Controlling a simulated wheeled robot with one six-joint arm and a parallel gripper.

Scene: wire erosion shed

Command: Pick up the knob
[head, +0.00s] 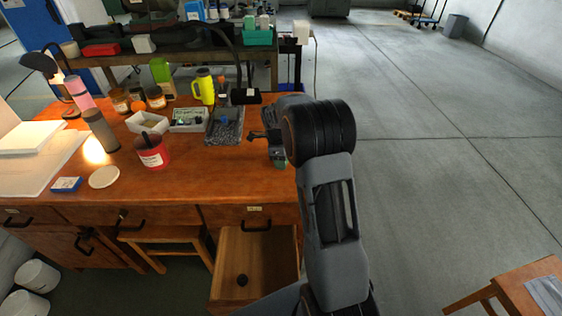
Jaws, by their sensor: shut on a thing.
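My arm reaches up over the right end of the wooden desk, and its dark wrist hides part of my gripper. My gripper (262,135) is at the left of the wrist, above the desk's right edge. It is shut on a small dark thing (252,136), too small and dark here to tell for sure whether it is a knob.
The desk (205,168) holds a red container (152,152), a yellow mug (203,87), a dark tray (224,127), jars and papers. A stool (165,236) stands under it. Another wooden table (500,289) is at lower right. The floor (430,180) to the right is clear.

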